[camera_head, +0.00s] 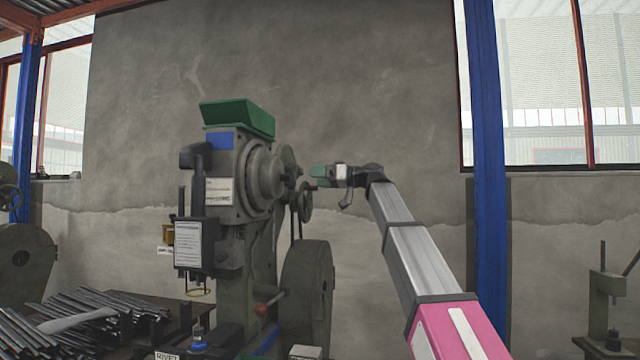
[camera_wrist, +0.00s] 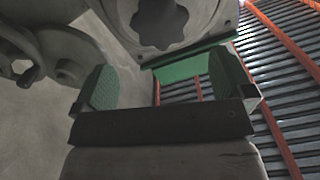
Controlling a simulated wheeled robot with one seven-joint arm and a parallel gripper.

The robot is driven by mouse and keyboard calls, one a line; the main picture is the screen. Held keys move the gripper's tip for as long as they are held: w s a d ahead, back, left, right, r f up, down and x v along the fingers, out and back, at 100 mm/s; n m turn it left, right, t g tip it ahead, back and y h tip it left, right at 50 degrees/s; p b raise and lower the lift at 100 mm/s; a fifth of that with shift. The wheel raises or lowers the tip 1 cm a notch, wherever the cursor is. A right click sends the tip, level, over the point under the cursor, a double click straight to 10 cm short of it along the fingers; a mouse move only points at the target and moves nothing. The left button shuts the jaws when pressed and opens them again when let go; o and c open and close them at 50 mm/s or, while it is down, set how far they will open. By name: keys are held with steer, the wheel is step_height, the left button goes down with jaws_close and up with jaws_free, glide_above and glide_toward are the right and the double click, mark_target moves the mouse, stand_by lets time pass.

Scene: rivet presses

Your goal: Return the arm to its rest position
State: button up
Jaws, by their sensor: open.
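My gripper (camera_head: 318,176) is at the end of my raised, outstretched arm, just right of the upper part of the rivet press (camera_head: 225,190). In the wrist view my gripper (camera_wrist: 160,88) shows two green-padded fingers spread apart, with nothing between them. The press's round grey hub with a dark star-shaped knob (camera_wrist: 160,20) fills the top of that view, beyond the fingers. I cannot tell how much space lies between the fingers and the press.
The press carries a green hopper (camera_head: 238,117) on top and a large flywheel (camera_head: 307,295) at its right. Metal rods (camera_head: 85,305) lie on a bench at the left. A blue column (camera_head: 485,150) stands right of my arm. A smaller press (camera_head: 605,300) stands at far right.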

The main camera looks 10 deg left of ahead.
steer(key=d+f+m+t+h, duration=0.1)
steer(key=d+f+m+h, duration=0.25)
steer(key=f, duration=1.25)
steer(key=d+f+m+t+h, duration=0.15)
steer(key=d+f, duration=0.35)
steer(key=f, duration=1)
steer(key=d+f+m+h, duration=0.4)
steer(key=d+f, duration=0.1)
steer(key=f, duration=1.1)
steer(key=s+d+f+m+h, duration=0.1)
steer(key=s+d+f, duration=0.2)
steer(key=f, duration=0.3)
steer(key=s+d+f+m+g+h, duration=0.1)
steer(key=s+d+f+h, duration=0.15)
steer(key=f, duration=0.45)
steer(key=s+d+f+m+h, duration=0.1)
steer(key=s+d+f, duration=0.1)
steer(key=d+f, duration=0.3)
steer(key=s+d+f+m+g+h, duration=0.1)
steer(key=s+d+f+h, duration=0.1)
steer(key=s+d+f, duration=0.3)
steer(key=s+d+f+m+g+h, duration=0.1)
steer(key=s+d+f, duration=0.4)
steer(key=s+f, duration=0.6)
steer(key=shift+s+f+g+h, duration=0.2)
steer(key=shift+f+g+h, duration=0.2)
steer(key=shift+h, duration=0.35)
